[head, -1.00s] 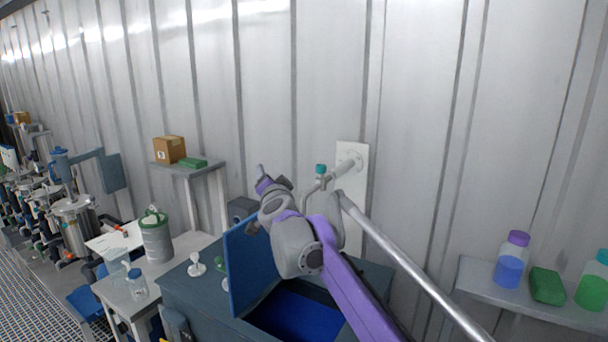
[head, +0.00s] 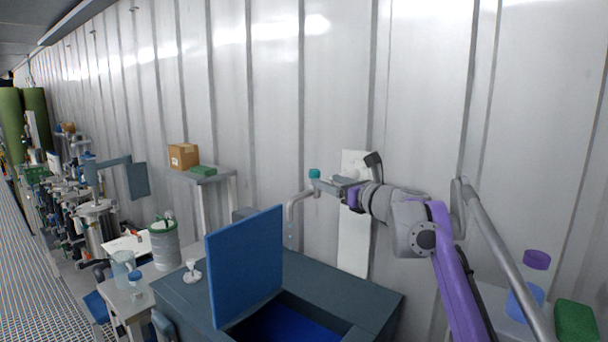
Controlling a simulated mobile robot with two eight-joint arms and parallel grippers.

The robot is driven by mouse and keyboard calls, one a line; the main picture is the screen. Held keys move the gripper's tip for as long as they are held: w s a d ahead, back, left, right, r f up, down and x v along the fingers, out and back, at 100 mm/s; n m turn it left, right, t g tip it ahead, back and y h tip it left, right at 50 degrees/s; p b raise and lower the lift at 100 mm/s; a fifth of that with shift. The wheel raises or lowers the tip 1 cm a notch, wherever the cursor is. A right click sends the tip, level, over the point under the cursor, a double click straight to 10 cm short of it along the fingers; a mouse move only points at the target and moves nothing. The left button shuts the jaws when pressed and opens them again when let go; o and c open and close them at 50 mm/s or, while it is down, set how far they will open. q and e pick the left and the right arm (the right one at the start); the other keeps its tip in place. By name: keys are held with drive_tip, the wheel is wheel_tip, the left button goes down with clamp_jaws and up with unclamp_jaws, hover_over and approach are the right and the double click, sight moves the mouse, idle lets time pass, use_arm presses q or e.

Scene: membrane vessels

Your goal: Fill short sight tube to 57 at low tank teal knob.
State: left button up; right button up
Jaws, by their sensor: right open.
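The teal knob (head: 314,173) sits on top of a grey wall tap whose bent spout (head: 293,208) points down over the low tank. My right gripper (head: 322,185) is open, with its fingertips at the tap just below and right of the knob. I cannot tell whether they touch it. Small bluish specks show under the spout mouth. The low dark tank (head: 350,287) stands below, with its blue lid (head: 245,265) raised. I cannot make out a short sight tube or any reading. My left gripper is not in view.
A grey canister (head: 164,246), a clear jug (head: 122,270) and a small bottle stand on the bench at left. A shelf with a cardboard box (head: 183,156) is behind. A purple-capped bottle (head: 536,260) and a green block (head: 575,321) are at right, near a grey rail.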

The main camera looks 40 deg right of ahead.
sight(318, 175)
drive_tip(key=shift+s+a+r, duration=0.1)
drive_tip(key=shift+a+r, duration=0.15)
drive_tip(key=shift+r, duration=0.2)
drive_tip(key=w+p, duration=0.1)
drive_tip(key=w, duration=0.6)
drive_tip(key=shift+w+d+f, duration=0.1)
drive_tip(key=shift+w+d, duration=0.05)
drive_tip(key=shift+w, duration=0.25)
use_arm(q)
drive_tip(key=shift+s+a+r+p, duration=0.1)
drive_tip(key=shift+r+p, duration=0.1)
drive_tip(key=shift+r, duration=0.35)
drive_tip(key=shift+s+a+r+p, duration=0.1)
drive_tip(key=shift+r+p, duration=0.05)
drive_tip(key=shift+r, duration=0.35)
use_arm(e)
drive_tip(key=shift+w, duration=0.95)
clamp_jaws()
